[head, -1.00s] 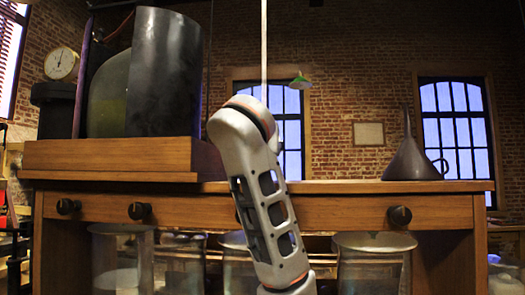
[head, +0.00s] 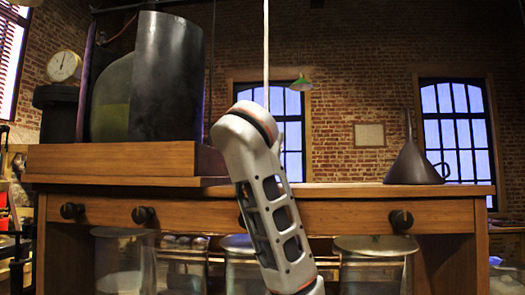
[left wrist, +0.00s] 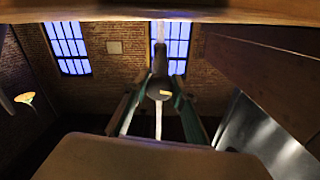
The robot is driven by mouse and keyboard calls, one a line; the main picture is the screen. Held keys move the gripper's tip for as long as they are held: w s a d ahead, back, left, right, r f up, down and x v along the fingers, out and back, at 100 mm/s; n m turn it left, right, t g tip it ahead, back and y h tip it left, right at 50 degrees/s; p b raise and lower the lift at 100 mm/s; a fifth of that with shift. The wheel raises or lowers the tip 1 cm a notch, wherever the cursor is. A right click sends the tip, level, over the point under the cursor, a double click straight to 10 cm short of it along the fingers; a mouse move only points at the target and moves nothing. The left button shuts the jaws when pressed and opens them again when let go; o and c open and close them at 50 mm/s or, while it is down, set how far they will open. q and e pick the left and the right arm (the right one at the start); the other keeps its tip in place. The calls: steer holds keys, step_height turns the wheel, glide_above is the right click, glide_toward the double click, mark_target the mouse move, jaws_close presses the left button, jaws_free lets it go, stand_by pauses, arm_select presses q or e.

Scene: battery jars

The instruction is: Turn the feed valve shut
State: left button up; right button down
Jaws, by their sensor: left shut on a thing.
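My left gripper (left wrist: 157,88) shows in the left wrist view, its two teal-lined fingers on either side of a small, dark, rounded piece with a yellow mark (left wrist: 160,92). It is shut on this piece, which looks like the feed valve. A pale pipe (left wrist: 158,124) lines up with the piece below, and a pale length continues above it. In the head view a thin white pipe (head: 265,45) runs down from the top to behind my arm. The gripper and valve cannot be made out there. My right gripper is in neither view.
A wooden bench (head: 330,214) with dark knobs spans the head view. Glass jars (head: 372,268) stand beneath it. A dark cylinder (head: 167,75) stands on the raised wooden box at left, and a dark funnel (head: 412,160) at right. A gauge (head: 63,66) is far left.

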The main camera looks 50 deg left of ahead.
arm_select(q)
steer(key=shift+s+r+m, duration=0.1)
steer(key=shift+r+m, duration=0.05)
steer(key=shift+m, duration=0.65)
steer(key=shift+m+p, duration=0.55)
steer(key=shift+m, duration=0.45)
steer(key=shift+m+p, duration=0.3)
steer(key=shift+m, duration=0.6)
steer(key=m+p, duration=0.1)
steer(key=m, duration=0.3)
steer(key=shift+m+p, duration=0.75)
steer(key=shift+m, duration=0.75)
steer(key=shift+m+p, duration=0.45)
steer(key=shift+m, duration=1.05)
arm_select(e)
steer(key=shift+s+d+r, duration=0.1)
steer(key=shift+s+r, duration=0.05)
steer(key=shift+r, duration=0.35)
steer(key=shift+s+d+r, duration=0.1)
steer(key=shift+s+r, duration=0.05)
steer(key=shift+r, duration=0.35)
arm_select(q)
steer(key=shift+m, duration=0.3)
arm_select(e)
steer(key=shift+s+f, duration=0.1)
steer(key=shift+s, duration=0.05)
